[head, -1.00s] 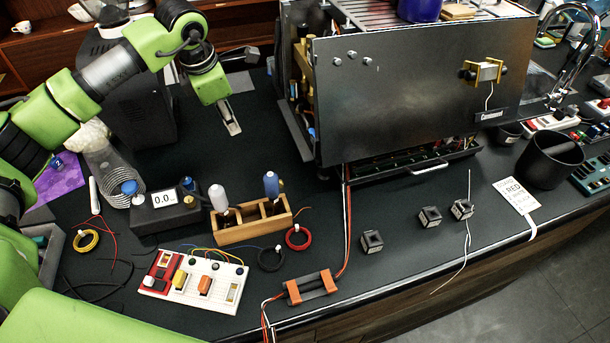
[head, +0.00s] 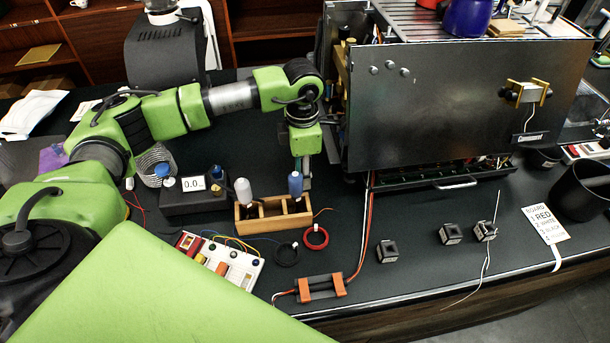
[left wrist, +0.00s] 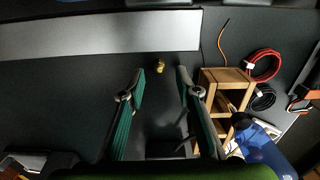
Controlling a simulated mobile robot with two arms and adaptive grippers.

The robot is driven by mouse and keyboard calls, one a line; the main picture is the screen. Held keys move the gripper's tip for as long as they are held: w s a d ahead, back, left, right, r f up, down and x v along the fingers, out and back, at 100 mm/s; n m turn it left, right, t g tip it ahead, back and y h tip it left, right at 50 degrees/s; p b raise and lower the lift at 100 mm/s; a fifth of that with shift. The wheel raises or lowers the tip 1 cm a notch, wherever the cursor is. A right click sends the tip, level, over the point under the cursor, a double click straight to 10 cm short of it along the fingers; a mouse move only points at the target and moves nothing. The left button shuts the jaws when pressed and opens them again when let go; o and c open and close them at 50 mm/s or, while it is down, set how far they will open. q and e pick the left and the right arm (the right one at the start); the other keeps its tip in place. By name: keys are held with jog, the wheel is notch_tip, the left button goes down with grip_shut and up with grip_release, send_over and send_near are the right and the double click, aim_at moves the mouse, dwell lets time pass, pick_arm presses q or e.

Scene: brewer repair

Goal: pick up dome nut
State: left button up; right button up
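The dome nut (left wrist: 160,66) is a small brass-coloured piece lying on the dark counter in the left wrist view. It is just beyond my left fingertips and roughly centred between them. My left gripper (left wrist: 160,82) is open, with its two green-lined fingers spread and nothing between them. In the head view my left gripper (head: 305,172) points down behind the wooden rack, near the coffee machine's left side. I cannot make out the dome nut in the head view. My right gripper is not in view.
The wooden rack (head: 250,223) with screwdrivers stands close to my left gripper; it also shows in the left wrist view (left wrist: 212,85). The coffee machine (head: 440,110) is to the right. Wire coils, a battery holder (head: 322,287) and several dark cubes lie in front.

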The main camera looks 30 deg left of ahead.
pick_arm(q)
jog(key=shift+f, duration=0.5)
jog(key=shift+w+d+f, duration=0.15)
jog(key=shift+f, duration=0.15)
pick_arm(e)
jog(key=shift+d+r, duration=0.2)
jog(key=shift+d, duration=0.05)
pick_arm(q)
grip_shut()
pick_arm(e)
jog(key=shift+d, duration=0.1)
pick_arm(q)
jog(key=shift+r, duration=0.1)
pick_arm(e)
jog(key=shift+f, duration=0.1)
